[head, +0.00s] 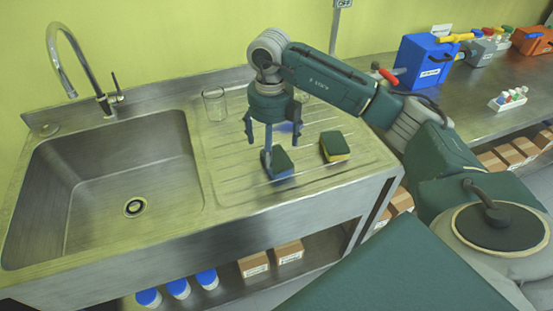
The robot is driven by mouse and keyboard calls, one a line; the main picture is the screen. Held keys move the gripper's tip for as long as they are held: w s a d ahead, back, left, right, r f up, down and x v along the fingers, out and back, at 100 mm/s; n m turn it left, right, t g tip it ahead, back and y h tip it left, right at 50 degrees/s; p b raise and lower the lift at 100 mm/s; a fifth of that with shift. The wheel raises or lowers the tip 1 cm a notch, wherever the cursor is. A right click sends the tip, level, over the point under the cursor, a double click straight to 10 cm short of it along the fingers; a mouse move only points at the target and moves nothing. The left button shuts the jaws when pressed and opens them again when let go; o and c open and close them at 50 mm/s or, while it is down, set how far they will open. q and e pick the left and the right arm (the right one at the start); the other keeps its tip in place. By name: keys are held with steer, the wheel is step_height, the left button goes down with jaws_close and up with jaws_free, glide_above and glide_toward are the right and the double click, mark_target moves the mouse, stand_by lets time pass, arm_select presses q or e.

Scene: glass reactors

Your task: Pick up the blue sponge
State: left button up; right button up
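The blue sponge (281,164), with a dark scouring top, lies on the ribbed steel drainboard right of the sink basin. My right gripper (271,143) points down over the drainboard, its fingers spread. One finger reaches down in front of the far-left part of the blue sponge; I cannot tell whether it touches. The gripper holds nothing that I can see. A yellow sponge (336,147) with a dark green top lies to the right of the blue one. My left gripper is not in view.
A clear glass beaker (215,104) stands behind, left of the gripper. Another glass and a small blue patch show partly behind the gripper. The sink basin (110,180) is empty, with a tall faucet (75,60) behind it. A blue box (426,62) stands on the right counter.

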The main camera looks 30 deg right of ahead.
step_height(320, 180, down, 4)
steer(key=shift+r+p, duration=0.15)
steer(key=shift+p, duration=0.25)
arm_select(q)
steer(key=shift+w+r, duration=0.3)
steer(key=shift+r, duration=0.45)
arm_select(e)
steer(key=c, duration=0.8)
steer(key=shift+r, duration=0.2)
steer(key=shift+c, duration=0.2)
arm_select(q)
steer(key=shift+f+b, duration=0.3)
arm_select(e)
step_height(320, 180, up, 20)
steer(key=shift+f, duration=0.15)
